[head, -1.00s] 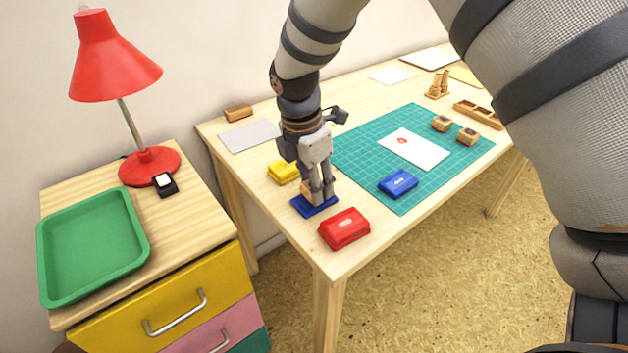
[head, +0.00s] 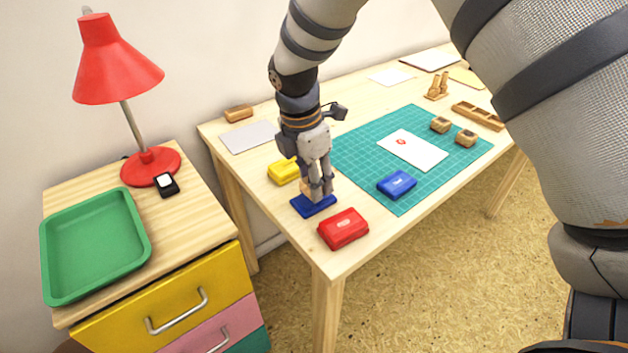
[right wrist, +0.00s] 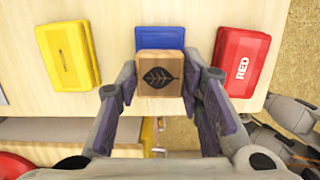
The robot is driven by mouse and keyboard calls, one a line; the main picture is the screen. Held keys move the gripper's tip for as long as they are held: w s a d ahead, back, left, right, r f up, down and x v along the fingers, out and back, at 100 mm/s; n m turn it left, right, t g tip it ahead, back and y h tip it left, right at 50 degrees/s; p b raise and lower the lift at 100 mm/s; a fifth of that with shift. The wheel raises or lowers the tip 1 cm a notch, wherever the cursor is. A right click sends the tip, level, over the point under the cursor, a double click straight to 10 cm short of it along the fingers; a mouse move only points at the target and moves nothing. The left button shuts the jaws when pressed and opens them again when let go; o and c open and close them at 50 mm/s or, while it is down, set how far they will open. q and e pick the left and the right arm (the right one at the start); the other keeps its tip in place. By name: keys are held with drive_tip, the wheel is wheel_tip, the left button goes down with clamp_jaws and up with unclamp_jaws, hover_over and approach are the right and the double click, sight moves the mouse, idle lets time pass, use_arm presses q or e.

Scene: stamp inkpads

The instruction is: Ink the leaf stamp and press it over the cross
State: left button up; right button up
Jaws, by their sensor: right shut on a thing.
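My right gripper (head: 318,194) is shut on the leaf stamp, a wooden block (right wrist: 160,73) with a dark leaf on the face shown in the right wrist view. The block sits between both fingers, at the flat blue inkpad (head: 314,208); it also shows behind the block in the right wrist view (right wrist: 163,41). I cannot tell whether stamp and pad touch. A white sheet (head: 425,156) with a small red mark (head: 401,142) lies on the green mat (head: 360,150). I cannot make out a cross on it. My left gripper is not in view.
A red inkpad (head: 343,229) and a yellow one (head: 284,171) flank the blue pad. A blue case (head: 397,184) lies on the mat's front edge. Two wooden blocks (head: 440,125) (head: 465,138) stand right of the sheet. A grey sheet (head: 250,137) lies at the back left.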

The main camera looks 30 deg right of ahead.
drive_tip(key=shift+r, duration=0.1)
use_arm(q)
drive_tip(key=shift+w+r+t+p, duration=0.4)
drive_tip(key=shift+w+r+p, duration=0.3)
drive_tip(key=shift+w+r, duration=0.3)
use_arm(e)
drive_tip(key=shift+r, duration=2.7)
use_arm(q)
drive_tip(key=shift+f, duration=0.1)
